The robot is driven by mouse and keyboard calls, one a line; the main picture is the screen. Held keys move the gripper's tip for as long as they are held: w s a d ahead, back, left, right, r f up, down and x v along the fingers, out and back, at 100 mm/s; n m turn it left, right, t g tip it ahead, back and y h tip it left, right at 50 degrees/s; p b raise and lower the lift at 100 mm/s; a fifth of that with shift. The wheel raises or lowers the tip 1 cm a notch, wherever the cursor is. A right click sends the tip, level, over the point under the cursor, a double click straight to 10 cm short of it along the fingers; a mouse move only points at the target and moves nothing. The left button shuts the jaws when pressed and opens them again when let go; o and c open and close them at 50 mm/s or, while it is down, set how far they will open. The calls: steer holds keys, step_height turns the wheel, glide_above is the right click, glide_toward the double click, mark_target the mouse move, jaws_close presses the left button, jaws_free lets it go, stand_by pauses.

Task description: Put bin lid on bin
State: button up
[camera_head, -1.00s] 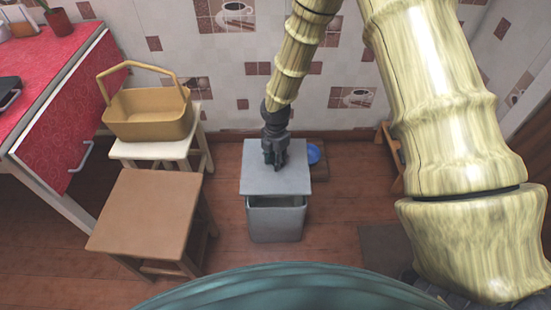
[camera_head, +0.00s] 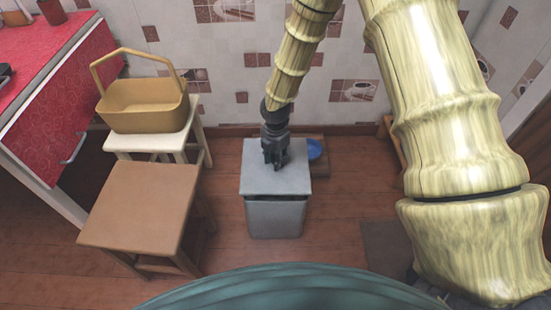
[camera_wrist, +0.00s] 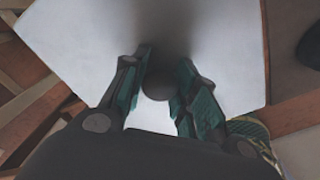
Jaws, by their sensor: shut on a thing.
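The grey bin (camera_head: 275,218) stands on the wooden floor in front of the tiled wall. The flat, square grey bin lid (camera_head: 295,180) lies level over the bin's top, with a narrow dark line between lid and bin along the front; I cannot tell whether it is fully seated. My gripper (camera_head: 275,163) points down at the middle of the lid and is shut on its knob. In the wrist view my gripper's fingers (camera_wrist: 165,95) stand on either side of the dark round knob (camera_wrist: 158,92), above the pale lid (camera_wrist: 85,35).
A brown stool (camera_head: 140,205) and a white stool (camera_head: 165,140) with a tan basket (camera_head: 143,105) stand left of the bin. A blue bowl (camera_head: 314,149) lies behind it on the right. A red-covered counter (camera_head: 50,110) is at far left.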

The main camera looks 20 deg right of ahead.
steer(key=shift+f+b, duration=0.85)
steer(key=shift+f, duration=1.3)
steer(key=o, duration=1.2)
steer(key=shift+r, duration=0.1)
step_height(320, 180, up, 12)
steer(key=shift+f, duration=0.1)
